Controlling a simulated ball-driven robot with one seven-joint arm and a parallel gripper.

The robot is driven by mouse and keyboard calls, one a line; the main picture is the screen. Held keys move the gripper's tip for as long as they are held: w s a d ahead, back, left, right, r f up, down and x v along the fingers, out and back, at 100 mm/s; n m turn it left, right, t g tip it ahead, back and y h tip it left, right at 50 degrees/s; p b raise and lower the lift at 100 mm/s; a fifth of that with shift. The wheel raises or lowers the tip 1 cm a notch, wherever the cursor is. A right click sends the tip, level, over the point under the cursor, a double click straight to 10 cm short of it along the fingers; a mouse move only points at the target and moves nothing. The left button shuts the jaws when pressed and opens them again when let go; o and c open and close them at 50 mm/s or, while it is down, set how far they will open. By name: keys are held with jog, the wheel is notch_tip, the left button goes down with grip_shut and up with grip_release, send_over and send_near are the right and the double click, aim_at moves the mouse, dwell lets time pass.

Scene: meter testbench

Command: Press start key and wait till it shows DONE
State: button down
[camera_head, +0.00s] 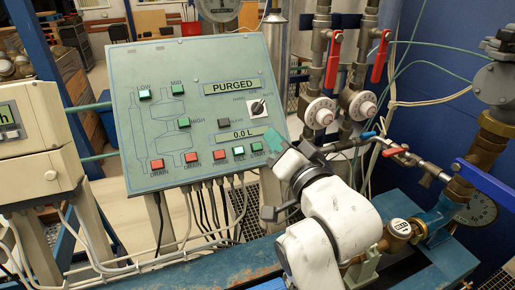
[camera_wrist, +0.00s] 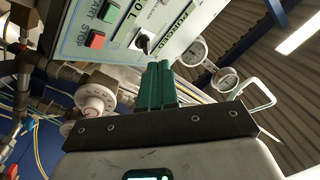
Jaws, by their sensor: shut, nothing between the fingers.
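The control panel (camera_head: 205,105) stands tilted at left centre in the head view. Its upper display (camera_head: 231,87) reads PURGED and its lower display (camera_head: 242,134) reads 0.0 L. The green START key (camera_head: 256,147) is on the bottom row near the right edge; it also shows in the wrist view (camera_wrist: 107,12). A red STOP key (camera_wrist: 95,40) is beside it in the wrist view and is hidden behind my gripper in the head view. My gripper (camera_wrist: 157,66) has its teal fingers shut and empty, close to the panel's lower right edge. I cannot tell any contact.
A black rotary switch (camera_head: 258,107) sits between the displays; other green and red keys are on the panel. Red-handled valves (camera_head: 333,60) and pipes stand at right. A beige meter box (camera_head: 38,140) is at left. Cables hang under the panel.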

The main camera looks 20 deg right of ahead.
jog(key=shift+w+f+b, duration=1.15)
jog(key=shift+w+f, duration=0.15)
jog(key=shift+w, duration=0.15)
jog(key=shift+w+f+b, duration=1.1)
jog(key=shift+w+f, duration=0.2)
jog(key=shift+w, duration=0.15)
jog(key=shift+w+f, duration=0.25)
jog(key=shift+w, duration=0.05)
jog(key=shift+w+f+b, duration=0.25)
jog(key=shift+w+b, duration=0.05)
jog(key=shift+b, duration=0.05)
dwell(0.6)
jog(key=shift+s+r, duration=0.1)
jog(key=shift+s+r+p, duration=0.45)
jog(key=shift+s+p, duration=0.1)
jog(key=shift+p, duration=0.05)
dwell(0.3)
jog(key=shift+s+r+p, duration=1.65)
jog(key=shift+s+p, duration=0.2)
